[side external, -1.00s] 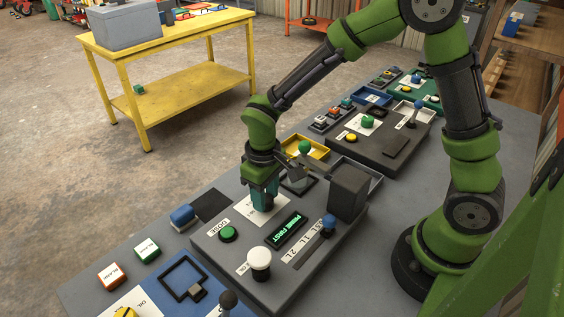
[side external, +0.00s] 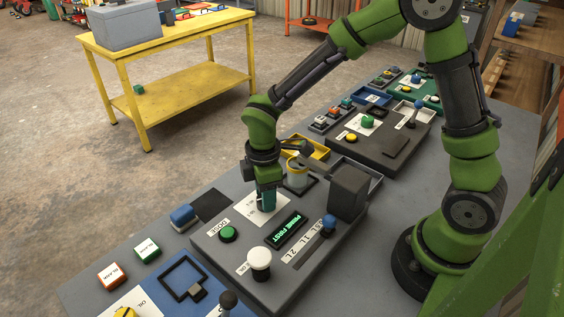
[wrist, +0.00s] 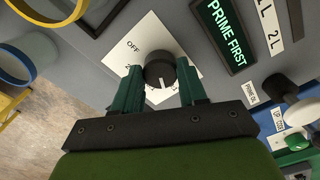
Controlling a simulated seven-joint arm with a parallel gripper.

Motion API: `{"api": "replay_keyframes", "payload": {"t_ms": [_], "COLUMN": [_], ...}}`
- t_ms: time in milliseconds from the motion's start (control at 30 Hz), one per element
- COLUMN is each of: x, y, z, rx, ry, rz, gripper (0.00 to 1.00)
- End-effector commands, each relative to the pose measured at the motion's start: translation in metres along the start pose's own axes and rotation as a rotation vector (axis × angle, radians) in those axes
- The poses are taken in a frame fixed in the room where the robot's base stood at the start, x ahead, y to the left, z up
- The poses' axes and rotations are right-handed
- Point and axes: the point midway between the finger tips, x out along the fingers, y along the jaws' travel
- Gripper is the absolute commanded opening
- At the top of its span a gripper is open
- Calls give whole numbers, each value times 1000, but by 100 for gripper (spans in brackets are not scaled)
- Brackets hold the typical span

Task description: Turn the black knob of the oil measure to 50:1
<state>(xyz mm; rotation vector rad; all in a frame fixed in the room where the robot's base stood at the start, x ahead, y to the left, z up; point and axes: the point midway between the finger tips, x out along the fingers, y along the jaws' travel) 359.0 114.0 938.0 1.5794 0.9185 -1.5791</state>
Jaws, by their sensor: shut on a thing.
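The black knob (wrist: 159,70) sits on a white dial card (wrist: 150,38) on the grey oil measure (side external: 290,287). My gripper (wrist: 160,76) is shut on the knob, with one teal finger on either side of it. In the wrist view, the knob's white mark points down, towards the gripper's palm. "OFF" is readable on the card at upper left; the other markings are largely covered by the fingers. The display (wrist: 226,35) reads "PRIME FIRST". In the side view my gripper (side external: 266,208) points down onto the card (side external: 259,216) and hides the knob.
A yellow-rimmed cup (side external: 296,175) stands behind my gripper, beside a grey upright block (side external: 348,192). A green button (side external: 228,234), a white-topped knob (side external: 259,257) and a blue-knobbed slider (side external: 329,222) are on the same panel. Other panels lie farther along the bench.

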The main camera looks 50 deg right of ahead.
Motion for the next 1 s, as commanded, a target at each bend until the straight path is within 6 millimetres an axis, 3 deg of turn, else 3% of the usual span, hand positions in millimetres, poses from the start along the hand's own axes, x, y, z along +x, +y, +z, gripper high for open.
{"api": "replay_keyframes", "payload": {"t_ms": [400, 933, 967, 1000], "x": [-1, -1, -1, -1], "y": [0, 0, 0, 0], "z": [0, 0, 0, 0], "rx": [-180, -206, -206, -206], "ry": [-1, -1, -1, -1], "rz": [-1, 0, 0, 0], "gripper": [11, 11, 43, 49]}}
